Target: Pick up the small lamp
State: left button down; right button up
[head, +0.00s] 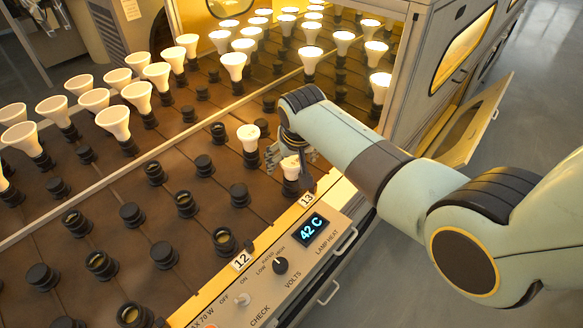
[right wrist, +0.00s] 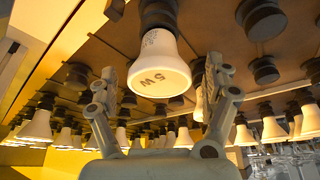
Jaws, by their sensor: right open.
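Two small white lamps stand upright in black sockets near the front right of the rack: one (head: 290,170) by label 13, the other (head: 248,133) just behind and left of it. My right gripper (head: 291,156) is open, its fingers to either side of the lamp by label 13. In the right wrist view, a small lamp marked "5 W" (right wrist: 160,68) shows between and beyond the open fingers (right wrist: 160,90); I see no contact. Another lamp is partly hidden behind the finger on the right. My left gripper is not in view.
Large lit lamps (head: 235,66) stand at the back and left of the rack. Empty black sockets (head: 164,254) fill the front. A control panel (head: 262,298) reading 42C runs along the front edge, with an open cabinet door (head: 470,125) at right.

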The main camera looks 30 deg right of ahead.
jog(key=shift+f, duration=0.15)
jog(key=c, duration=1.3)
jog(key=shift+o, duration=0.2)
jog(key=shift+r, duration=0.2)
